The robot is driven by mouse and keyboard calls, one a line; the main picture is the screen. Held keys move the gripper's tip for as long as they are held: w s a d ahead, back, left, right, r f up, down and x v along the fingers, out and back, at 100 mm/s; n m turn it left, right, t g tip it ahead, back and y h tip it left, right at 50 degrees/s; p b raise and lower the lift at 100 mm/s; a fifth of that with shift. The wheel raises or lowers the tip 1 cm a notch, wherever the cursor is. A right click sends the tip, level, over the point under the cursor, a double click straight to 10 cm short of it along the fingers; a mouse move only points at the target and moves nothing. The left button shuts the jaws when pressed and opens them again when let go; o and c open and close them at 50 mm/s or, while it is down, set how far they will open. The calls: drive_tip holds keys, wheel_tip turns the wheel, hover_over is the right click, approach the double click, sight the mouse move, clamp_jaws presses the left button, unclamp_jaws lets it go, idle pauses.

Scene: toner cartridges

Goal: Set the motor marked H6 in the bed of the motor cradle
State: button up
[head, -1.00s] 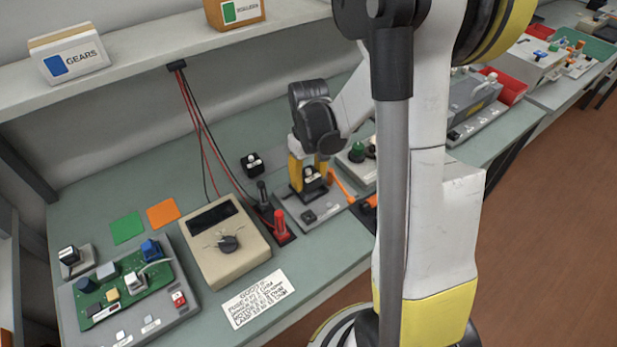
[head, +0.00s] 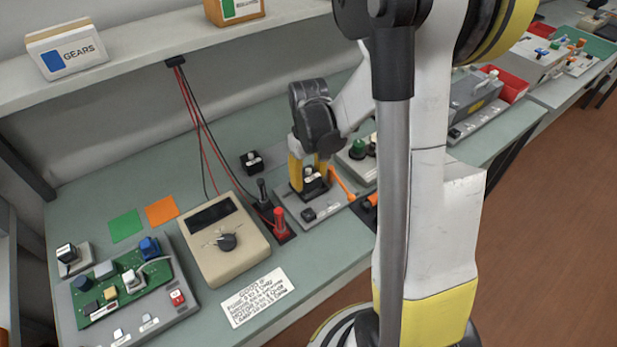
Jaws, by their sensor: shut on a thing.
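My gripper (head: 309,172) has yellow fingers and points down at the back middle of the bench. It is shut on a small dark motor (head: 313,186) with a pale top, which is low over or in the grey motor cradle (head: 325,207). I cannot tell whether the motor rests in the bed, as the fingers partly hide it. Its marking is too small to read. An orange lever (head: 342,183) stands at the cradle's right side. A second dark motor-like part (head: 252,161) with a white label stands on the bench to the left, apart from the gripper.
A beige meter (head: 225,240) and black and red posts (head: 279,221) stand left of the cradle. A grey board fixture (head: 125,290) is at the front left. A printed card (head: 257,297) lies at the front. A green-knobbed device (head: 357,150) sits right, partly behind my arm.

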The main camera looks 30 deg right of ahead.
drive_tip(key=shift+f+b, duration=0.6)
drive_tip(key=shift+f, duration=0.15)
idle(0.5)
drive_tip(key=o, duration=1.2)
wheel_tip(320, 180, up, 12)
drive_tip(key=shift+r, duration=0.1)
drive_tip(key=s+a+r+t, duration=0.1)
drive_tip(key=s+a+t, duration=0.1)
drive_tip(key=s+a, duration=0.1)
drive_tip(key=s+a+r+t, duration=0.2)
drive_tip(key=s+a, duration=0.2)
drive_tip(key=a, duration=0.2)
drive_tip(key=s+a+r+t, duration=0.2)
drive_tip(key=s+a+t, duration=0.1)
drive_tip(key=s+a, duration=0.1)
drive_tip(key=shift+a+r, duration=0.15)
drive_tip(key=shift+a, duration=0.1)
